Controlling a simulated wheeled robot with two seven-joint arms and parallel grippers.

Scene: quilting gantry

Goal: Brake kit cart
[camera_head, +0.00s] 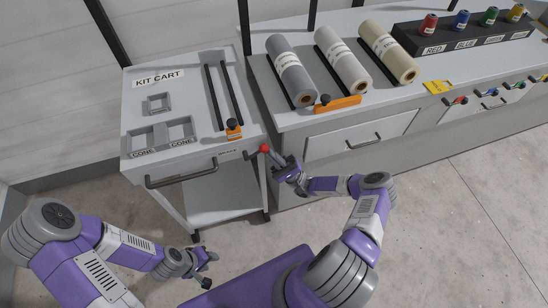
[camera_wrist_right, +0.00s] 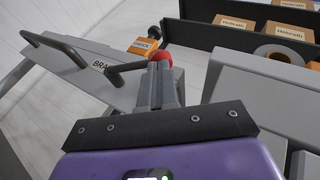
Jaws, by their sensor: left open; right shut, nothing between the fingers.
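The kit cart (camera_head: 190,150) stands at the left of the head view, its top labelled KIT CART. Its brake lever (camera_head: 252,153) is a dark bar with a red knob (camera_head: 264,148), beside the BRAKE label at the cart's front right corner. The lever and red knob also show in the right wrist view (camera_wrist_right: 165,54). My right gripper (camera_head: 272,156) is shut and empty, with its fingertips (camera_wrist_right: 160,68) right at the knob. I cannot tell whether they touch it. My left gripper (camera_head: 207,284) is open and empty, low in front of the cart, over the floor.
The cart has a front handle (camera_head: 181,177), two CONE holders (camera_head: 160,134) and an orange block (camera_head: 234,130). A bench (camera_head: 300,123) with several fabric rolls and a spool rack (camera_head: 460,36) stands close at the cart's right. The floor (camera_head: 460,220) at right is clear.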

